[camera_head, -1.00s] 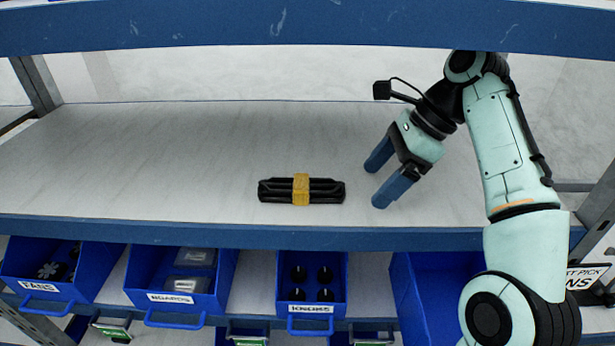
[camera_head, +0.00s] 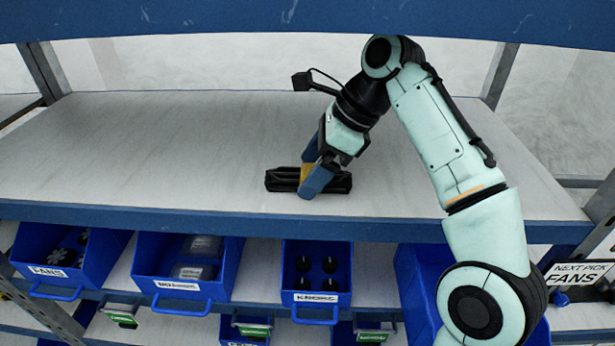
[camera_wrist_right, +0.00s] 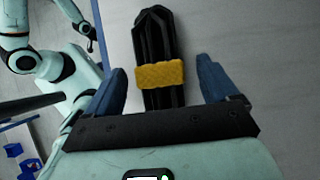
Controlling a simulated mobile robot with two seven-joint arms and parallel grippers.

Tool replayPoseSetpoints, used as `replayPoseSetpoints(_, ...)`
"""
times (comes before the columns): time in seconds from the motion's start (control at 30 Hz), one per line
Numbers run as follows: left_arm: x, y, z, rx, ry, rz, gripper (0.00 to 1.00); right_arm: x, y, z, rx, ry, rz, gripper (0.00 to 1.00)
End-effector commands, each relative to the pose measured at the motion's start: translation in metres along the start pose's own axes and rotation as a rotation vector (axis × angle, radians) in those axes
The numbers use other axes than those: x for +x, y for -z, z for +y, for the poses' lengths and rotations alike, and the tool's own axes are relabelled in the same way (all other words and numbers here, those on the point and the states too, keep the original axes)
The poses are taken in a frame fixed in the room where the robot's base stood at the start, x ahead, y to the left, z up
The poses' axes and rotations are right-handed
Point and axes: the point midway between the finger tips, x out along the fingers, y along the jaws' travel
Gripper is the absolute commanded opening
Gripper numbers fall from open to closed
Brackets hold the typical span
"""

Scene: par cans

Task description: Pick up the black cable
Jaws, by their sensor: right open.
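The black cable (camera_head: 283,179) is a folded black bundle with a yellow band around its middle. It lies on the shelf (camera_head: 150,150) near the front edge. My right gripper (camera_head: 313,178) is over the middle of the bundle, and its blue fingers partly hide the yellow band. In the right wrist view the black cable (camera_wrist_right: 153,42) lies between the two open fingers of the right gripper (camera_wrist_right: 165,82). A gap shows on each side of it, and the yellow band (camera_wrist_right: 160,75) is level with the fingertips. My left gripper is not in view.
Blue bins labelled FANS (camera_head: 65,255) and KNOBS (camera_head: 316,275), among others, stand on the level below. A blue beam (camera_head: 300,22) crosses overhead. The shelf surface left of the cable is clear. A NEXT PICK FANS sign (camera_head: 580,277) is at the right.

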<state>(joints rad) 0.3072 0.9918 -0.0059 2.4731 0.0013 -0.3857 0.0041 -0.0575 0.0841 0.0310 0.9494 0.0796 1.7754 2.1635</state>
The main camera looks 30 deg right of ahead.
Motion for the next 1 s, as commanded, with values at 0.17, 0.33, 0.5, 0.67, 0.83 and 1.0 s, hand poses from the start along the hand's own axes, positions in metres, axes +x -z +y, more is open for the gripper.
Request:
replayPoseSetpoints(0.17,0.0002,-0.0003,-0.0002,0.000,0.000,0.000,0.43,0.0045,0.0010,0.0002,0.000,0.002,-0.001,0.87)
replayPoseSetpoints(0.33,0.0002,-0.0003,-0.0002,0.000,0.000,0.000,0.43,0.0045,0.0011,0.0001,0.000,0.002,-0.001,0.81)
replayPoseSetpoints(0.5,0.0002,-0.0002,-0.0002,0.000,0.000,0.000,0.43,0.0044,0.0012,0.0001,0.000,0.001,-0.001,0.25)
replayPoseSetpoints(0.67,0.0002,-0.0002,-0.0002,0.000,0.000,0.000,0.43,0.0040,0.0009,0.0002,-0.001,0.002,-0.003,0.18)
replayPoseSetpoints(0.83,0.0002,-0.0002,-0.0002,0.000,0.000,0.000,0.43,0.0033,0.0004,0.0001,-0.001,0.003,-0.002,0.18)
replayPoseSetpoints(1.0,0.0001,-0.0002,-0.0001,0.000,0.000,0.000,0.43,-0.0014,-0.0030,-0.0003,-0.001,0.002,-0.002,0.18)
